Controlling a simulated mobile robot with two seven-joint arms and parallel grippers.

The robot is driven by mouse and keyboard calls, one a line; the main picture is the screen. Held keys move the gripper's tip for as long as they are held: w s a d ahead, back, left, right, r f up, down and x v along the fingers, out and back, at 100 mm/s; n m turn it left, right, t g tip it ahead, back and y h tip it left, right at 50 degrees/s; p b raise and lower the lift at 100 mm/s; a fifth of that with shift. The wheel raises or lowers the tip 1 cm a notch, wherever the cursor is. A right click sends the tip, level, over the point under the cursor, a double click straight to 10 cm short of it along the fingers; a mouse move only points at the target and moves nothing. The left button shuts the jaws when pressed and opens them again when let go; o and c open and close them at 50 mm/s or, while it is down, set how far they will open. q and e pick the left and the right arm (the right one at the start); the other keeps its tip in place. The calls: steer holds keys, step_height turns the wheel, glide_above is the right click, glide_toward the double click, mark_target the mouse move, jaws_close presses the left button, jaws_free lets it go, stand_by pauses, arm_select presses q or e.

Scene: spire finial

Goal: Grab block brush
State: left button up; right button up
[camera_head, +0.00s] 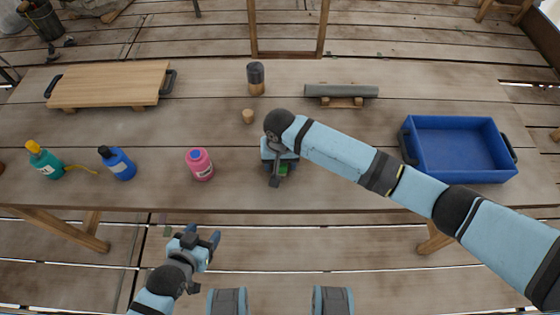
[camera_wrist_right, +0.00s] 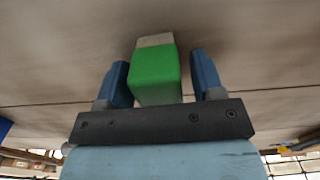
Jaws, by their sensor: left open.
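The block brush, a green block with a pale grey end, shows between the fingers of my right gripper in the right wrist view (camera_wrist_right: 155,75). In the head view only a bit of its green (camera_head: 283,169) shows, mostly hidden by my right gripper (camera_head: 280,165). The two blue fingers of the right gripper (camera_wrist_right: 162,75) stand on either side of the block, with a visible gap at the right finger; it looks open. My left gripper (camera_head: 192,234) is open and empty, in front of and below the table's near edge.
On the wooden table (camera_head: 340,195) stand a pink bottle (camera_head: 200,165), a blue bottle (camera_head: 118,163), a teal bottle (camera_head: 45,161), a small wooden piece (camera_head: 248,116) and a dark-topped cylinder (camera_head: 256,79).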

steer(key=c, duration=0.8)
steer(key=shift+r, duration=0.1)
